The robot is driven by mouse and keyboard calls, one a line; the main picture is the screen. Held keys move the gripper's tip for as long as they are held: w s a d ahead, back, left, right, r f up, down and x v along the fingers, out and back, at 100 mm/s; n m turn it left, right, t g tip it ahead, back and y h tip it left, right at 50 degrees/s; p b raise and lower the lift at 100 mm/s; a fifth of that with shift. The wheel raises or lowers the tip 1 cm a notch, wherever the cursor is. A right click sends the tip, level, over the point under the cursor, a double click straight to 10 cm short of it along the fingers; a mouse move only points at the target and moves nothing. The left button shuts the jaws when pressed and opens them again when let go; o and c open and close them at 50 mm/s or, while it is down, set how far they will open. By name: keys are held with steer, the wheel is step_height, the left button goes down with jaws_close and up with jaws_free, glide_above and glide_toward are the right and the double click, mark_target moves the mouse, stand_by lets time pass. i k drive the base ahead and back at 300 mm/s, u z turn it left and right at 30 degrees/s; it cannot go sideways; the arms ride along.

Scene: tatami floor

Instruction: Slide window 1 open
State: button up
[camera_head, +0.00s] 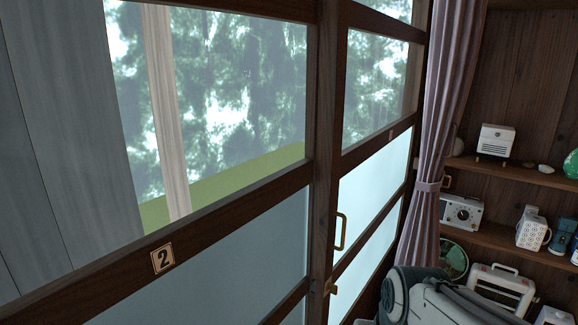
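A dark wood-framed window (348,110) with clear upper panes and frosted lower panes stands right of the middle. A tiny plate (391,134) on its crossbar is too small to read, so I cannot confirm it is window 1. A brass handle (340,231) is on its left side. A brass fitting (331,287) sits lower on the dark upright. Window 2 (208,240) fills the left and bears a plate (162,259) reading 2. The two frames meet with no visible gap. My gripper is not in view.
A tied mauve curtain (437,140) hangs right of the windows. Wooden shelves (500,180) at right hold a white heater-like box (496,142), a radio (461,212) and a patterned jug (532,229). My grey-white arm (440,300) shows at the lower right.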

mark_target(360, 190)
steer(key=z, duration=0.05)
steer(key=k, duration=0.6)
steer(key=z, duration=0.55)
steer(key=i, duration=1.55)
steer(key=u, duration=0.15)
